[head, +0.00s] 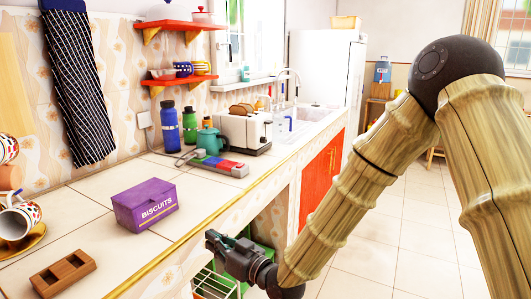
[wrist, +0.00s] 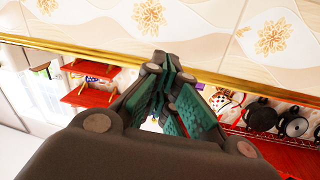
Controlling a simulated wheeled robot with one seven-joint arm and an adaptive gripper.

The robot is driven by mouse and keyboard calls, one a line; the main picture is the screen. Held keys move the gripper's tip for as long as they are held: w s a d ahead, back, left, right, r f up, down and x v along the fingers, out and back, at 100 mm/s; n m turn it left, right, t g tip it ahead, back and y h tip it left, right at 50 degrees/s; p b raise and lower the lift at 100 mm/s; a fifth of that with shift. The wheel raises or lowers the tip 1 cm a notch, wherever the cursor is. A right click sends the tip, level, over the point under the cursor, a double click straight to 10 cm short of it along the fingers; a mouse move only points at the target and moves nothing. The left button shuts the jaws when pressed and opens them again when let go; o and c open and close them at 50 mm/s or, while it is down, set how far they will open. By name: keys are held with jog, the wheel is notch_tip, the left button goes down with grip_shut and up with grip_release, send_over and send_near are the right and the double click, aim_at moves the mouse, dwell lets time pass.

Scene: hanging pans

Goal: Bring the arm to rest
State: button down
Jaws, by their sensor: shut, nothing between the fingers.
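My arm reaches in from the right of the head view, bent at a dark round joint high up. My gripper (head: 213,240) hangs at the front edge of the tiled counter (head: 100,225), low in the picture and right of the purple biscuits box. In the wrist view my gripper (wrist: 172,68) has its green-padded fingers together at the tips. Nothing is held between them. Whether it touches the counter edge cannot be told.
A wire crate (head: 213,285) sits below my gripper. Pans (wrist: 295,125) hang in the wrist view.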

jog(key=s+d+f+m+g+h, duration=0.1)
jog(key=d+f+h, duration=0.15)
jog(key=f, duration=0.45)
jog(key=s+d+f+m+h, duration=0.1)
jog(key=d+f+m, duration=0.1)
jog(key=d+f, duration=0.35)
jog(key=s+d+f+m+g+h, duration=0.1)
jog(key=s+d+f+g+h, duration=0.1)
jog(key=s+d+f, duration=0.5)
jog(key=s+d+f+m+g+h, duration=0.1)
jog(key=s+d+f+m+h, duration=0.2)
jog(key=f, duration=0.6)
jog(key=s+d+f+g+h, duration=0.2)
jog(key=s+d+f, duration=0.45)
jog(key=f, duration=0.25)
jog(key=s+d+f+m+g+h, duration=0.1)
jog(key=s+d+f+g+h, duration=0.15)
jog(key=s+d, duration=0.55)
jog(key=s+d+f+m+g+h, duration=0.15)
jog(key=s+d+f, duration=0.3)
jog(key=s, duration=0.65)
notch_tip(320, 180, up, 16)
jog(key=p, duration=1.5)
jog(key=shift+w+d+g, duration=0.15)
jog(key=shift+d+g, duration=0.05)
jog(key=shift+g, duration=0.2)
